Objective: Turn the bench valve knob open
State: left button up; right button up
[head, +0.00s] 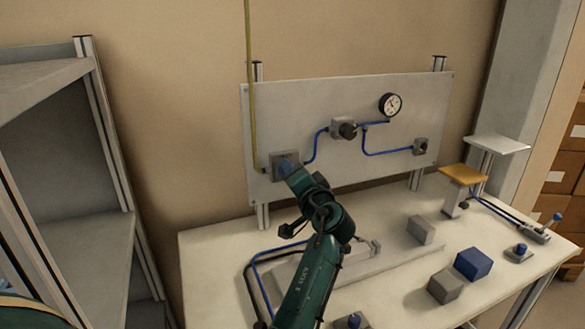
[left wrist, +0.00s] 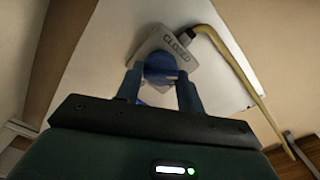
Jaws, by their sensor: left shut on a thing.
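The blue valve knob (left wrist: 160,68) sits on a grey square plate (left wrist: 152,42) marked "CLOSED" in the left wrist view. In the head view the plate (head: 277,160) is at the lower left of the upright white panel (head: 310,105), and a bit of the blue knob (head: 286,167) shows. My left gripper (left wrist: 160,84) has one finger on each side of the knob and is shut on it. The gripper and arm hide part of the knob in the head view. My right gripper is not in view.
A yellow pipe (head: 249,90) comes down to the plate. Grey blocks (head: 445,287), a blue block (head: 473,264) and fittings stand on the white bench (head: 395,300). A shelf unit (head: 85,235) is at left.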

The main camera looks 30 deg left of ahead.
pick_arm(q)
jog(key=shift+m+p, duration=2.1)
jog(key=shift+m, duration=2)
jog(key=o, duration=1)
jog(key=shift+f, duration=0.1)
